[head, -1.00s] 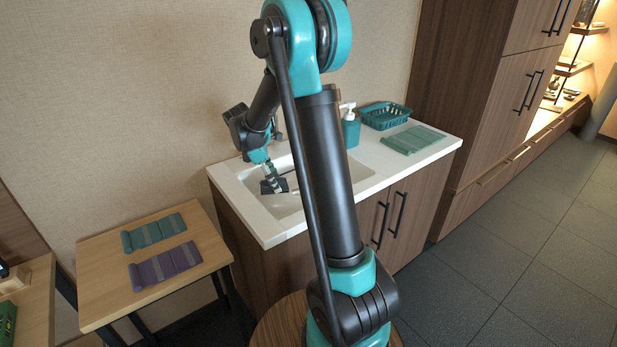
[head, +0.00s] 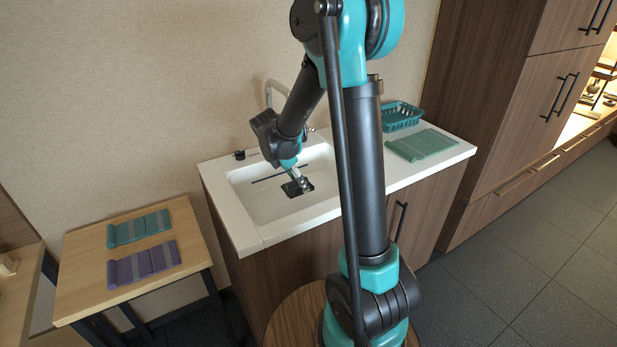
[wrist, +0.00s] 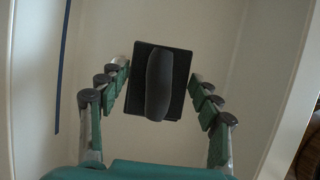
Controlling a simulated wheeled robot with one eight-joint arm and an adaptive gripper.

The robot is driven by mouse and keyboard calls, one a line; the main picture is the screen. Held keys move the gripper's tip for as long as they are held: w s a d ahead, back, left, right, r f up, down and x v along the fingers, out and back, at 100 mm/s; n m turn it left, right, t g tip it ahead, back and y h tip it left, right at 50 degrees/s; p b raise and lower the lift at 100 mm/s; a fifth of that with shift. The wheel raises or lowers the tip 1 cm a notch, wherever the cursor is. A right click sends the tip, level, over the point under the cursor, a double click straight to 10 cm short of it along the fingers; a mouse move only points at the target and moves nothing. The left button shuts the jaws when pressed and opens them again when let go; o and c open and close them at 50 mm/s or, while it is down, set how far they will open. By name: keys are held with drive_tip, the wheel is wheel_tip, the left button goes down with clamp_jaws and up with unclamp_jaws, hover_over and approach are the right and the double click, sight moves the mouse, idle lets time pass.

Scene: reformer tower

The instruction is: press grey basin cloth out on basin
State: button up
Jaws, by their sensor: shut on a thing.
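The grey basin cloth (wrist: 159,82) looks like a dark square pad with a raised oblong ridge along its middle. In the head view it is a small dark patch (head: 291,190) at the floor of the white basin (head: 257,205). My gripper (head: 300,183) reaches down into the basin and is shut on the cloth. In the wrist view my gripper (wrist: 157,75) has its fingers on either side of the cloth. Whether the cloth rests flat on the basin floor is hard to tell.
A dark blue strip (head: 280,173) crosses the basin. A curved tap (head: 268,90) rises behind it, and a small black item (head: 239,155) sits at its back left. A teal basket (head: 400,115) and green cloth (head: 422,144) lie right. A side table (head: 75,275) holds teal and purple cloths.

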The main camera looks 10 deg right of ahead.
drive_tip(key=shift+w+d+f, duration=0.1)
drive_tip(key=shift+f, duration=2.9)
drive_tip(key=shift+f, duration=0.55)
drive_tip(key=shift+r, duration=3.5)
wheel_tip(320, 180, up, 8)
hover_over(303, 202)
drive_tip(key=a, duration=0.2)
drive_tip(key=shift+s+d, duration=0.25)
